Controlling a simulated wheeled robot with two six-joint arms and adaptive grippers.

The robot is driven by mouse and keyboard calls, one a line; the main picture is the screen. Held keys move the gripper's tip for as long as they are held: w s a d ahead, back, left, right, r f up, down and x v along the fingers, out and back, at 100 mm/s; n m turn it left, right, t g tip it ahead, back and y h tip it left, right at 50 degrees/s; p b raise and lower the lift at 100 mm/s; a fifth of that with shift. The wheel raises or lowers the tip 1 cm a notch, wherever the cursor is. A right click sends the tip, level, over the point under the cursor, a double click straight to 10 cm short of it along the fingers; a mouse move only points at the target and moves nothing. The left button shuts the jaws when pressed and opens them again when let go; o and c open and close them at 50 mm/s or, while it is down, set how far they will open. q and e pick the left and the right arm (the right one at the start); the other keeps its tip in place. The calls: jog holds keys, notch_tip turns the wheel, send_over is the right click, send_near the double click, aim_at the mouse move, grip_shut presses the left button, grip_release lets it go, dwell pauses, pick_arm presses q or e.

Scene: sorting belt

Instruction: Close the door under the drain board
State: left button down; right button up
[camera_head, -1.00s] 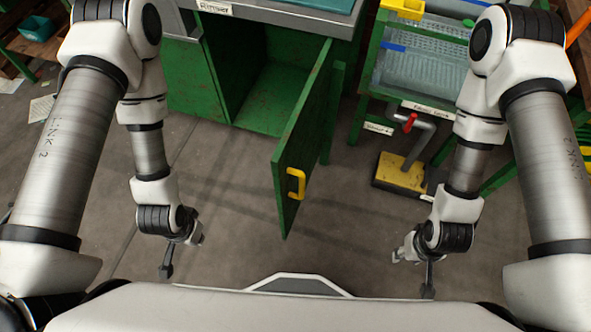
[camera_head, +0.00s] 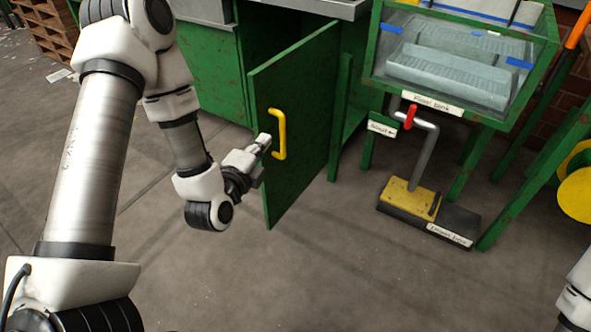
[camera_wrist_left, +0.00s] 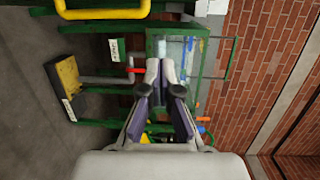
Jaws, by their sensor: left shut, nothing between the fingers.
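The green door (camera_head: 305,95) hangs partly open under the grey-topped counter (camera_head: 318,6). Its yellow handle (camera_head: 280,134) faces me, and the dark inside of the cabinet (camera_head: 262,40) shows behind it. My left gripper (camera_head: 266,141) is shut and empty, close beside the handle on its left. I cannot tell whether its tips touch the door. In the left wrist view the two fingertips (camera_wrist_left: 159,68) are together, and a yellow handle (camera_wrist_left: 102,12) shows at the top left. My right gripper is out of view.
A clear-sided tank (camera_head: 455,65) on a green frame stands right of the door. Wooden pallets (camera_head: 45,32) are at the far left. The floor in front is clear.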

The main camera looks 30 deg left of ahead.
aim_at(263, 113)
pick_arm(q)
jog(key=shift+n+t+y, duration=0.3)
jog(key=shift+n+y, duration=0.1)
jog(key=shift+n, duration=0.1)
jog(key=w+a+b, duration=0.1)
jog(key=w+a, duration=0.1)
jog(key=w, duration=0.1)
jog(key=w+a+b, duration=0.2)
jog(key=w, duration=0.2)
jog(key=w+a+f+b, duration=0.1)
jog(key=w+b, duration=0.1)
jog(key=w, duration=0.2)
jog(key=shift+a+f, duration=0.1)
jog(key=shift+a, duration=0.65)
jog(key=shift+w, duration=0.1)
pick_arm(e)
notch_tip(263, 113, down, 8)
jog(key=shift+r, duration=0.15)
pick_arm(q)
jog(key=shift+a, duration=0.15)
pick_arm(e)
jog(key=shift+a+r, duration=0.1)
